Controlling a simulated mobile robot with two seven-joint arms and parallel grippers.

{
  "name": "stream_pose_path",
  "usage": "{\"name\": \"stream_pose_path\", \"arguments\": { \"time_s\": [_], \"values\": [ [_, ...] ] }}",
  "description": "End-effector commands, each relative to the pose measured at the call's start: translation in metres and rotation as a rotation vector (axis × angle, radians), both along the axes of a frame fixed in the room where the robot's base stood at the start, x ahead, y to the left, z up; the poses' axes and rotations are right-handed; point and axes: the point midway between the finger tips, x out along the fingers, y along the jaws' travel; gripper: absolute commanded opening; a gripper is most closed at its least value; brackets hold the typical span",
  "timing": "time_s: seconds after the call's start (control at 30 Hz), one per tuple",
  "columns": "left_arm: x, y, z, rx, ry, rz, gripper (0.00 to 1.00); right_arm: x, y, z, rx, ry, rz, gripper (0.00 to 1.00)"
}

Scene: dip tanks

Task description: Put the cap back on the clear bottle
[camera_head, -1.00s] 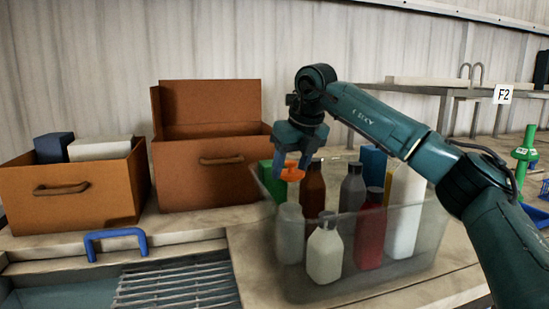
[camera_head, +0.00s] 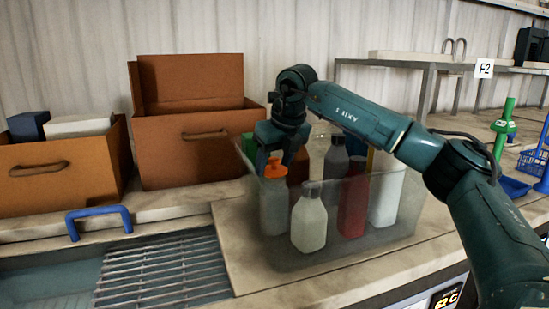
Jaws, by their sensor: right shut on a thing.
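The orange cap (camera_head: 274,170) is between the fingers of my right gripper (camera_head: 274,160), which is shut on it. The clear bottle (camera_head: 274,207) stands upright inside the near left part of a see-through bin (camera_head: 395,237). The cap is right over the top of this bottle and appears to meet it. The bottle's neck is hidden, so I cannot tell whether the cap is seated. My left gripper is not in view.
A cream bottle (camera_head: 309,220), a red bottle (camera_head: 352,205) and several others crowd the bin beside the clear bottle. Brown boxes (camera_head: 190,150) stand behind left. A blue handle (camera_head: 98,221) and a metal grate (camera_head: 165,270) lie at front left.

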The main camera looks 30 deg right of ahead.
Motion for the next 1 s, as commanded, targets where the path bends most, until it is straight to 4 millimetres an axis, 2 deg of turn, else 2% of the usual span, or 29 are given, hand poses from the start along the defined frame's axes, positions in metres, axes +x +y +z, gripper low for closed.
{"name": "stream_pose_path", "arguments": {
  "time_s": [0.5, 1.0],
  "values": [
    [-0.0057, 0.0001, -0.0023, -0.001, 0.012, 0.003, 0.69, 0.0, 0.0, -0.0007, 0.0, -0.001, 0.0, 0.28],
    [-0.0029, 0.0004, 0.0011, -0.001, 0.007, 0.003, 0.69, 0.0005, 0.0002, 0.0002, 0.0, -0.001, 0.001, 0.28]
  ]
}}
